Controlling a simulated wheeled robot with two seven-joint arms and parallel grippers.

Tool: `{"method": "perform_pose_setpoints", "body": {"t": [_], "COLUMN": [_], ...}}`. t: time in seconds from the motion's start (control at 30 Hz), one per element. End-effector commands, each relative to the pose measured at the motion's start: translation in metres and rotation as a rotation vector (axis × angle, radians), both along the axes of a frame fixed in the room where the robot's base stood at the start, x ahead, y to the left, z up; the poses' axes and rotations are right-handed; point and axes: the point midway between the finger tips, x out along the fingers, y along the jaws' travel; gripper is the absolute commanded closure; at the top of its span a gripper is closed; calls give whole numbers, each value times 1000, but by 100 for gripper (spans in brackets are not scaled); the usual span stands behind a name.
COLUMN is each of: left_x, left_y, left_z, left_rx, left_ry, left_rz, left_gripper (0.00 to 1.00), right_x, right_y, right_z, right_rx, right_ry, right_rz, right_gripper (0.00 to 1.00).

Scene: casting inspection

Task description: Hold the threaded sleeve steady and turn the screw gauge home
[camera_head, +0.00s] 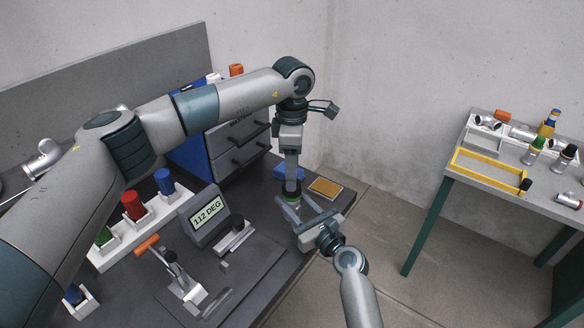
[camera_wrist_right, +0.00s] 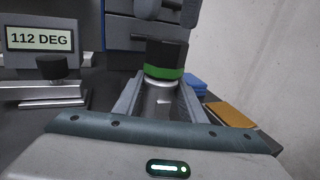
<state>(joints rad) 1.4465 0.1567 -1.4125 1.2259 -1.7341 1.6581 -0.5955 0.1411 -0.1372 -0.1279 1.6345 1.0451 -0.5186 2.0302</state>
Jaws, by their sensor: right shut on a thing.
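The threaded sleeve (camera_wrist_right: 158,98) is a silver cylinder standing between the fingers of my right gripper (camera_wrist_right: 160,105), which is shut on it. My right gripper also shows in the head view (camera_head: 304,217), at the right edge of the dark bench. The screw gauge has a black knob (camera_wrist_right: 166,53) above a green band and sits upright on top of the sleeve. In the head view the green band (camera_head: 291,198) shows just under my left gripper (camera_head: 292,184), which points straight down at the gauge. The left fingertips are too small to tell whether they grip the knob.
A display (camera_head: 207,213) reads 112 DEG. A clamp with an orange handle (camera_head: 147,245) and a rack of coloured plugs (camera_head: 133,205) stand left. A yellow-brown pad (camera_head: 325,187) and blue block lie behind the gauge. A side table (camera_head: 470,172) with parts stands far right.

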Motion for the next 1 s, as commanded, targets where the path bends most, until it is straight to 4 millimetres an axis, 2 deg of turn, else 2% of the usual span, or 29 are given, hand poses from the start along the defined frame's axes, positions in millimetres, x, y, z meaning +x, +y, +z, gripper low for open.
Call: {"method": "perform_pose_setpoints", "body": {"t": [0.2, 0.43, 0.6, 1.0], "left_x": [0, 0, 0, 0], "left_y": [0, 1, 1, 1], "left_z": [1, 2, 2, 2], "left_rx": [0, 1, 1, 1], "left_ry": [1, 1, 0, 1], "left_rz": [322, 555, 621, 628], "left_gripper": [44, 44, 44, 44], "right_x": [0, 0, 0, 0], "right_y": [0, 0, 0, 0], "right_z": [0, 0, 0, 0], "right_rx": [0, 0, 0, 0], "right_ry": [0, 0, 0, 0], "right_rz": [0, 0, 0, 0], "right_gripper": [100, 100, 100, 100]}}
